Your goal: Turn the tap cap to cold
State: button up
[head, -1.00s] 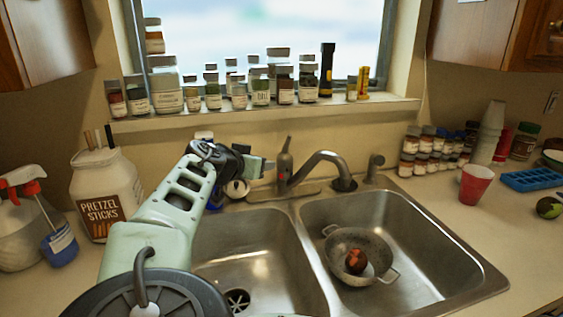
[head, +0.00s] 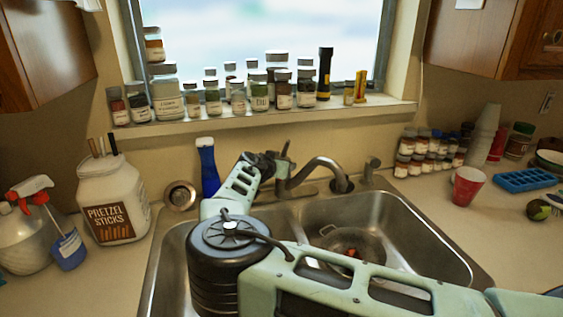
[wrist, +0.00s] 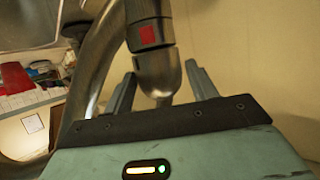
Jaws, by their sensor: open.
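The tap cap (head: 284,149) is a slim upright grey handle on top of the tap base, left of the curved metal spout (head: 322,163) at the back of the sink. In the wrist view the tap cap (wrist: 150,45) bears a red square on the side facing me. My gripper (wrist: 160,82) is open, with one finger either side of the cap's lower part. I cannot tell whether either finger touches it. In the head view my gripper (head: 270,161) is at the left of the cap, and its fingertips are hard to make out.
The double sink (head: 400,205) lies below my arm, with a colander (head: 368,243) in the right basin. A blue bottle (head: 208,168) stands behind the left basin. Jars (head: 258,95) line the sill above. A pretzel jar (head: 112,200) is at left, a red cup (head: 467,187) at right.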

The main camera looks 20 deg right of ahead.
jog(key=shift+w, duration=0.1)
jog(key=c, duration=0.7)
jog(key=shift+d, duration=0.1)
jog(key=shift+d+f+n+t+y+b, duration=0.1)
jog(key=shift+d+n+t+y+b, duration=0.05)
jog(key=shift+n+t+y+b, duration=0.45)
jog(key=shift+n+t+y, duration=0.3)
jog(key=shift+n+y, duration=0.5)
